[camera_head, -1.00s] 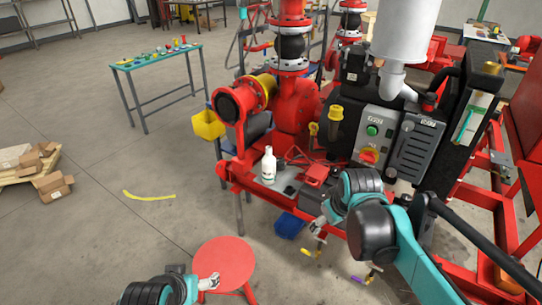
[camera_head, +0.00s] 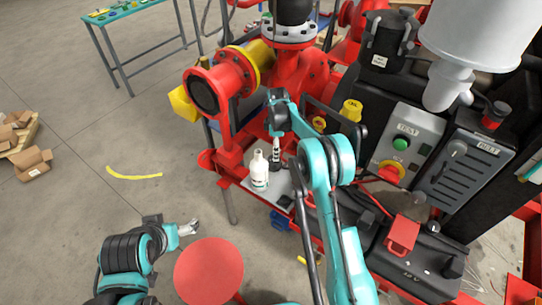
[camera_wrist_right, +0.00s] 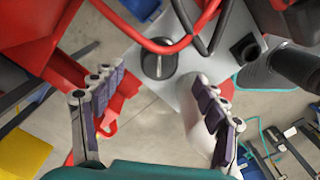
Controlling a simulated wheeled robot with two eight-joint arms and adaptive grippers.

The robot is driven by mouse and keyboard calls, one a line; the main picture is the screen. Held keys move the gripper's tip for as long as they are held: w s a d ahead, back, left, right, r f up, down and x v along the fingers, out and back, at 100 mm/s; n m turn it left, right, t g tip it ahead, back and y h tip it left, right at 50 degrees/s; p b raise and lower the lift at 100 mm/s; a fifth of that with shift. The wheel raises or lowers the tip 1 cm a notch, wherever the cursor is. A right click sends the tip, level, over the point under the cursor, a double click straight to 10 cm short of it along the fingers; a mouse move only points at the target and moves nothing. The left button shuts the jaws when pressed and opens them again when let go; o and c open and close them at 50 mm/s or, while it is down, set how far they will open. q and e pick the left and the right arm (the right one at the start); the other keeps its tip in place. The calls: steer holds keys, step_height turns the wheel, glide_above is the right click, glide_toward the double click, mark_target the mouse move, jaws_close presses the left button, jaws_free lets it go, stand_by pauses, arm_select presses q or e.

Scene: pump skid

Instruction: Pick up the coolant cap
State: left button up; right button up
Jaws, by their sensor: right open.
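A round black cap with a raised grip bar, which looks like the coolant cap (camera_wrist_right: 158,64), lies on a light grey plate in the right wrist view. My right gripper (camera_wrist_right: 156,84) is open, its two fingers apart on either side of the cap in that view, and it holds nothing. In the head view my right gripper (camera_head: 276,160) points down over the skid's front edge, behind the white bottle. The cap cannot be made out there. My left gripper (camera_head: 188,228) is low at the left, away from the skid; its finger opening is too small to judge.
The white bottle (camera_head: 259,172) stands close to my right gripper. Red and black cables (camera_wrist_right: 180,42) run just beyond the cap. A yellow oil cap (camera_head: 350,110) and a control box (camera_head: 408,150) are farther right. A round red stool (camera_head: 208,271) stands below.

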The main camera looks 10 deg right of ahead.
mark_target(274, 164)
step_height(274, 164, down, 3)
steer(key=shift+s+a+r+b, duration=0.1)
steer(key=shift+s+r+b, duration=0.05)
steer(key=shift+b, duration=0.35)
steer(key=f+b, duration=0.1)
steer(key=f, duration=0.1)
steer(key=f+b, duration=0.1)
steer(key=f, duration=0.2)
steer(key=shift+w+a, duration=0.1)
steer(key=shift+w, duration=0.1)
steer(key=shift+r, duration=0.15)
steer(key=c, duration=1.4)
